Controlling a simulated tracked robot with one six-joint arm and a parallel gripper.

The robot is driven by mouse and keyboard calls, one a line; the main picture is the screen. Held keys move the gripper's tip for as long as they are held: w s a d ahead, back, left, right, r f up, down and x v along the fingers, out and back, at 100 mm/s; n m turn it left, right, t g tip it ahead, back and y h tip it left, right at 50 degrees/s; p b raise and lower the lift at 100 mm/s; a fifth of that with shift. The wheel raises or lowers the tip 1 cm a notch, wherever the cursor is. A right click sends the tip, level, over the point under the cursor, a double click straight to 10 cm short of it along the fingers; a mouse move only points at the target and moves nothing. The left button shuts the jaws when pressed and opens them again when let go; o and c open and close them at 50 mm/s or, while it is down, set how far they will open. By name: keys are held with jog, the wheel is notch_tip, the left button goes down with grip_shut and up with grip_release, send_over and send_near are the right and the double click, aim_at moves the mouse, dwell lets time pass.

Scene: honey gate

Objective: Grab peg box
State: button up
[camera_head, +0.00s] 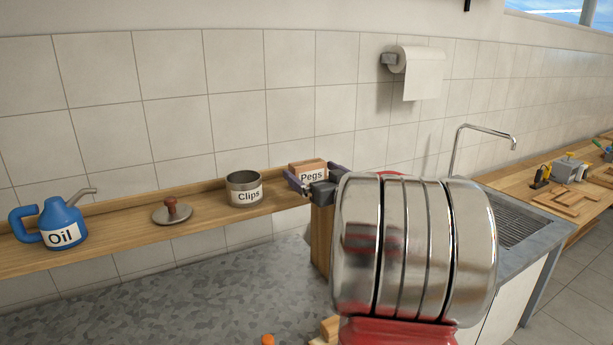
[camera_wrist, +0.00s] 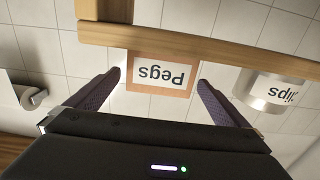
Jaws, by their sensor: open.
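The peg box (camera_head: 308,172) is a small wooden box with a white "Pegs" label, on the right end of the wooden shelf (camera_head: 120,232). In the wrist view the peg box (camera_wrist: 160,76) appears upside down, between the two purple fingers. My gripper (camera_head: 312,183) is open in front of the box, with a finger towards each side of it. In the wrist view my gripper (camera_wrist: 158,88) has visible gaps between its fingers and the box's sides. My shiny metal arm hides part of the head view right of the box.
A metal "Clips" tin (camera_head: 244,188) stands left of the box; it also shows in the wrist view (camera_wrist: 272,92). A round lid with a red knob (camera_head: 172,211) and a blue oil can (camera_head: 60,224) are farther left. A sink (camera_head: 515,226) lies to the right.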

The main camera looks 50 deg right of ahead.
aim_at(312, 171)
jog(key=shift+x, duration=1.6)
jog(key=c, duration=1.2)
jog(key=shift+r, duration=0.1)
notch_tip(312, 171, up, 10)
